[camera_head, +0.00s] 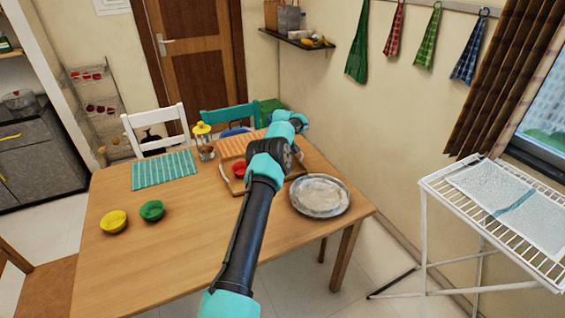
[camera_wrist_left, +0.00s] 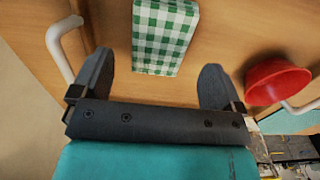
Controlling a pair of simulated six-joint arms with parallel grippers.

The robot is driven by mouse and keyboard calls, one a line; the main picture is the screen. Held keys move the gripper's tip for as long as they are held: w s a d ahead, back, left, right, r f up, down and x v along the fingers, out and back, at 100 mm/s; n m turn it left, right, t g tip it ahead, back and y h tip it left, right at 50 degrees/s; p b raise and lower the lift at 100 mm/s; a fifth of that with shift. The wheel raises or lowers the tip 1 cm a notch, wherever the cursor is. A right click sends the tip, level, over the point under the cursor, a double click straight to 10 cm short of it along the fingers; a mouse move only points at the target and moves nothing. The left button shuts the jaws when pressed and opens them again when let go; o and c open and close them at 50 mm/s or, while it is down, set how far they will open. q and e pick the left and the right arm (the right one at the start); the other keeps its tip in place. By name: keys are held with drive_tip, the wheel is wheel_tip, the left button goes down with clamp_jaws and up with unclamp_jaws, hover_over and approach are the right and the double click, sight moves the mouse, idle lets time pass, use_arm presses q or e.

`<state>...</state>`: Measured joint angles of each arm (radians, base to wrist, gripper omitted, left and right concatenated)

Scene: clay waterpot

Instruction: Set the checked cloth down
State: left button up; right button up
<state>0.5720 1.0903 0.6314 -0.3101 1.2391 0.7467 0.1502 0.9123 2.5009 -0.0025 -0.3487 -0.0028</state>
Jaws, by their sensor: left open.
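The green-and-white checked cloth (camera_wrist_left: 165,38) is folded into a block and lies flat on the wooden tray (camera_wrist_left: 228,30) in the left wrist view. My left gripper (camera_wrist_left: 158,63) is open, its two dark fingers apart on either side of the cloth's near end. I see no finger closed on the cloth. In the head view my left arm reaches over the tray (camera_head: 236,192) and hides the cloth and the gripper's fingertips. A red bowl (camera_wrist_left: 277,80) sits right of the cloth; it also shows in the head view (camera_head: 239,169). My right gripper is out of view.
A round metal plate (camera_head: 320,197) lies right of the tray. A yellow bowl (camera_head: 113,221), a green bowl (camera_head: 152,210), a teal striped placemat (camera_head: 164,170) and a yellow-topped lantern (camera_head: 203,140) are left of it. The front table is clear. A drying rack (camera_head: 500,205) stands at right.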

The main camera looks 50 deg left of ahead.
use_arm(q)
wheel_tip(320, 180, up, 7)
idle(0.3)
idle(0.5)
